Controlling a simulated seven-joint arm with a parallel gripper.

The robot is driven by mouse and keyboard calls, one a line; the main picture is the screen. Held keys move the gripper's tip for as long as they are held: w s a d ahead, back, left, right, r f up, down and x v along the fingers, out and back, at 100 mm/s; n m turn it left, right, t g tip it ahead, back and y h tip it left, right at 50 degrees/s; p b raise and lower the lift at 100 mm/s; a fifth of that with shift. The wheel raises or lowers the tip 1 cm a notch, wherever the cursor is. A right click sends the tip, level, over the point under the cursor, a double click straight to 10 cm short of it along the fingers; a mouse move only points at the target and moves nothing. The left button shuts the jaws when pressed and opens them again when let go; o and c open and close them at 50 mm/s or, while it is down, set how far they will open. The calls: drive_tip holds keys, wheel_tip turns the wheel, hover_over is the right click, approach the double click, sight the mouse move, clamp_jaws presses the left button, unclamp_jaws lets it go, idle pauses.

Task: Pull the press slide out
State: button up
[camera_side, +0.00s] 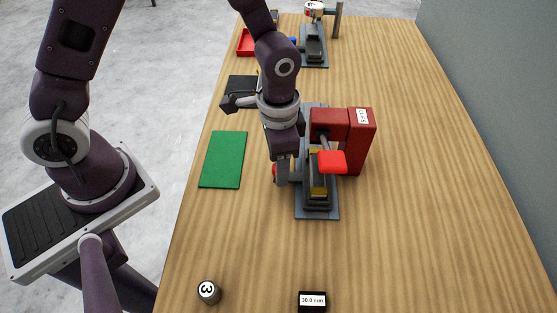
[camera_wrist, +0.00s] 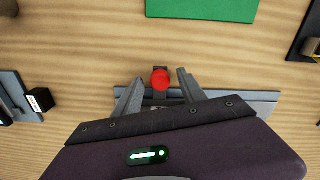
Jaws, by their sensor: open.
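The red press (camera_side: 359,150) stands on a grey base plate (camera_side: 318,212) on the wooden table. A lever with a red grip (camera_side: 332,161) reaches over its front, above a black and yellow part (camera_side: 319,187). A round red knob (camera_wrist: 160,79) sticks out from the press's left side on a dark stem; only its edge shows in the side view. My gripper (camera_side: 282,176) points down there. In the wrist view my gripper (camera_wrist: 160,77) is open, with one finger on each side of the knob. I cannot tell whether either finger touches it.
A green mat (camera_side: 223,160) lies left of the press, with a black tray (camera_side: 242,91) behind it. A red tray (camera_side: 246,42) and another grey-based device (camera_side: 314,48) stand far back. A cylinder marked 3 (camera_side: 208,292) and a "30.0 mm" block (camera_side: 312,301) are in front.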

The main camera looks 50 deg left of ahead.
clamp_jaws()
idle(1.4)
